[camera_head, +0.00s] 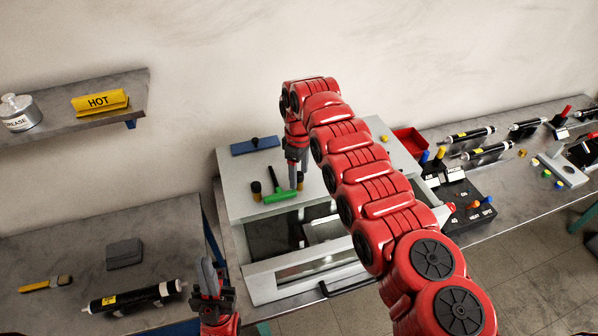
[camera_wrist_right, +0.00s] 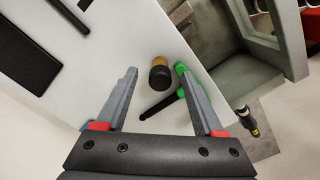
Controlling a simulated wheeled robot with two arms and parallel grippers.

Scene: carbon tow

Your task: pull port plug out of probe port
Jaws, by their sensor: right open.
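Two small plugs with black and tan parts stand on the white top of the box-shaped unit (camera_head: 240,205): a left plug (camera_head: 257,191) and a right plug (camera_head: 300,181). I cannot tell for sure which is the port plug. My right gripper (camera_head: 293,178) points down over the top near the right plug. In the right wrist view, a black and tan plug (camera_wrist_right: 160,76) shows between and beyond the open, empty fingers (camera_wrist_right: 168,100). My left gripper (camera_head: 208,272) is raised in front of the unit's left side, apart from the plugs; its finger gap is unclear.
A green-headed tool with a black handle (camera_head: 281,196) lies between the plugs, its green end (camera_wrist_right: 181,69) close to the plug in the wrist view. A dark blue pad (camera_head: 255,146) lies behind. A red bin (camera_head: 410,140) and a black control box (camera_head: 468,205) stand to the right.

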